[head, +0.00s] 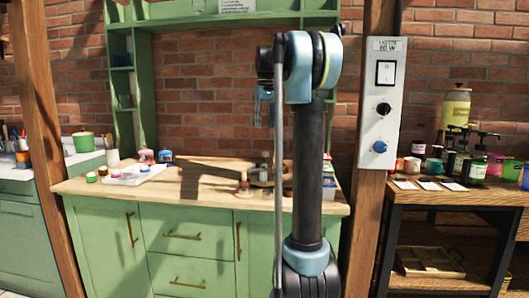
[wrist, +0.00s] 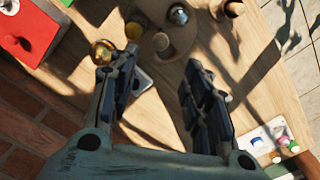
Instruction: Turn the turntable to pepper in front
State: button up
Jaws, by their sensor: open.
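The turntable (wrist: 176,48) is a round wooden disc under the far end of my gripper in the wrist view. A round wooden knob (wrist: 161,41), a silver-topped item (wrist: 178,14), a yellow-topped item (wrist: 133,30) and a gold-topped item (wrist: 103,52) show on or beside it. I cannot tell which is the pepper. In the head view the turntable (head: 262,184) is on the counter, partly hidden by my arm. My gripper (wrist: 160,65) is open and empty, its fingers spread above the turntable's near edge; it also shows high above the counter in the head view (head: 264,92).
A white tray (head: 137,174) with small coloured pots lies on the left of the wooden counter (head: 205,177). A wooden peg (head: 244,186) stands near the turntable. A switch panel (head: 383,103) is on the post at right. The counter's front middle is clear.

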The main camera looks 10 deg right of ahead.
notch_tip(320, 180, down, 12)
jog(key=shift+f, duration=0.1)
dwell(0.4)
jog(key=shift+c, duration=0.3)
grip_shut()
